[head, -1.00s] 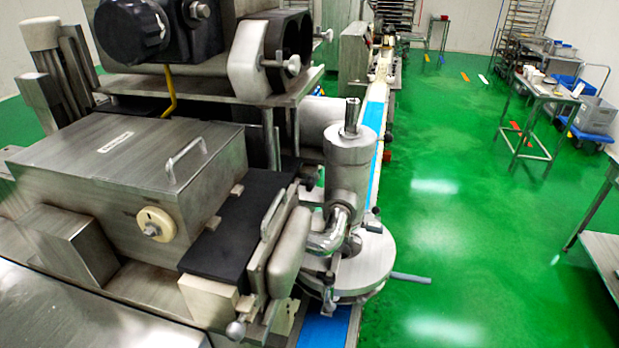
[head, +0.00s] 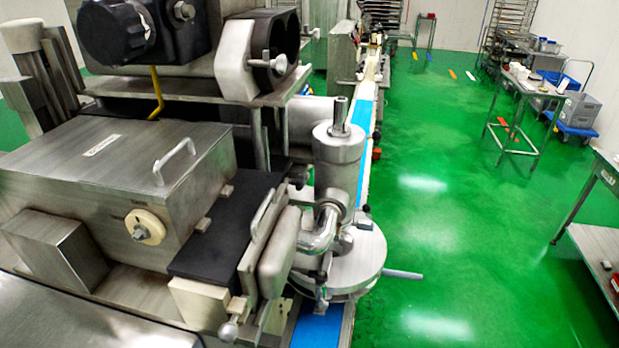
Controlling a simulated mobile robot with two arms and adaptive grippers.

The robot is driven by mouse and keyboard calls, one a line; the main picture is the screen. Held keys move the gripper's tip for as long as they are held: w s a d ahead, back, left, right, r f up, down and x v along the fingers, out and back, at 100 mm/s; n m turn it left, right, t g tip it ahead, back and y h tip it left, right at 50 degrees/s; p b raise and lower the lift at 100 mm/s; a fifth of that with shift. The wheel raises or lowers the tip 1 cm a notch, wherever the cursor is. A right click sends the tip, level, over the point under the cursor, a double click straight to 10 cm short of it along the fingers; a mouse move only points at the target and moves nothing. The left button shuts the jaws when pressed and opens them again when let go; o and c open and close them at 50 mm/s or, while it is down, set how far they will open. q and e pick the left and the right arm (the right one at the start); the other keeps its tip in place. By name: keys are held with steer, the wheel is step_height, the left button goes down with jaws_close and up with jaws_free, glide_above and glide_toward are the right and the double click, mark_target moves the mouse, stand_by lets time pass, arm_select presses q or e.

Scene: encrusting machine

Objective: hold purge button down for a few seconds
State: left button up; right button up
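I see no button that I can tell to be the purge button. The encrusting machine (head: 120,170) fills the left half of the head view. A cream round knob (head: 145,227) with a metal centre sits on the side of its steel box. A steel cylinder (head: 340,165) stands over a round steel plate (head: 350,262) at the machine's right side. Neither of my grippers shows in the head view.
A blue conveyor belt (head: 364,150) runs back from the machine. A steel table (head: 525,95) stands at the back right, near a blue cart (head: 577,130). Another table (head: 600,250) is at the right edge. The green floor (head: 440,210) between is clear.

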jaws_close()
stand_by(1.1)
